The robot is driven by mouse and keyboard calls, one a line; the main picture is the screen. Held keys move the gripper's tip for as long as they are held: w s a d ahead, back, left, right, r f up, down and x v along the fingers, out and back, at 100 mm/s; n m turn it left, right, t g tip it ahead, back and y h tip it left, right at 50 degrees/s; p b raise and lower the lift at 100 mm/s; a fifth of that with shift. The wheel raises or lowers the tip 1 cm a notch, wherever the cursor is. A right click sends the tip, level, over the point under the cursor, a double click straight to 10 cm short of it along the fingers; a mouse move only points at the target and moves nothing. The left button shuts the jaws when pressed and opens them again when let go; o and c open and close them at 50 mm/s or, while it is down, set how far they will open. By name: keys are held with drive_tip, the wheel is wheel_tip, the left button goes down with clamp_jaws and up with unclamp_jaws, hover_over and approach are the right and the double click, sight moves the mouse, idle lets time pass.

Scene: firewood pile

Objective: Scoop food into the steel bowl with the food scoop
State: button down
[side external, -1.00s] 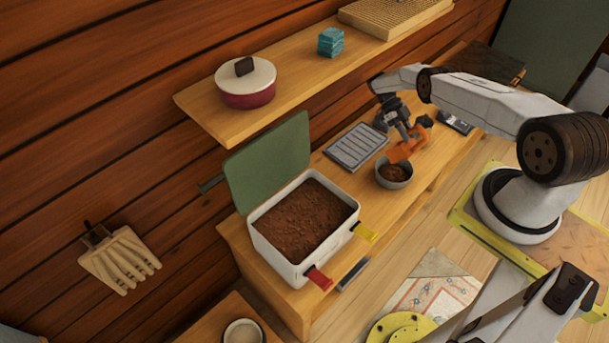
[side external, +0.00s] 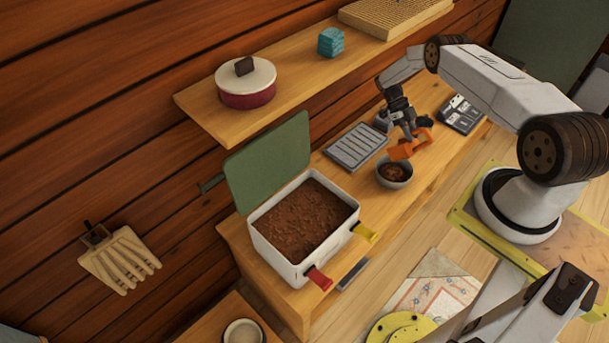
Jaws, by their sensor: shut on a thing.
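The orange food scoop (side external: 405,151) is held in my gripper (side external: 408,133), which is shut on it. The scoop is just above the steel bowl (side external: 396,183), over its back rim. The bowl stands on the wooden bench and has some brown food (side external: 393,172) in it. I cannot tell whether any food is in the scoop. The white food bin (side external: 289,266) stands to the left with its green lid (side external: 268,163) open. It is full of brown food (side external: 303,217).
A grey slatted tray (side external: 357,146) lies on the bench behind the bowl. A wall shelf above holds a red pot (side external: 247,84) and a teal block (side external: 331,41). A dark panelled device (side external: 461,113) lies to the right. The bench between bin and bowl is mostly clear.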

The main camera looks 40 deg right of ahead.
sight(428, 139)
drive_tip(key=shift+s+a+r+t, duration=0.25)
drive_tip(key=shift+s+r+t, duration=0.15)
drive_tip(key=shift+s, duration=0.2)
drive_tip(key=shift+s+a+r+t, duration=0.2)
drive_tip(key=shift+s+r+t, duration=0.05)
drive_tip(key=shift+s+t, duration=0.3)
drive_tip(key=shift+s, duration=0.15)
drive_tip(key=shift+s+a+r+t, duration=0.1)
drive_tip(key=shift+s+r+t, duration=0.25)
drive_tip(key=shift+s+t, duration=0.3)
drive_tip(key=shift+s+a+r+t, duration=0.1)
drive_tip(key=shift+s+r+t, duration=0.2)
drive_tip(key=shift+s+t, duration=0.3)
drive_tip(key=shift+s+r+t, duration=0.35)
drive_tip(key=shift+s+t, duration=0.2)
drive_tip(key=shift+t, duration=0.15)
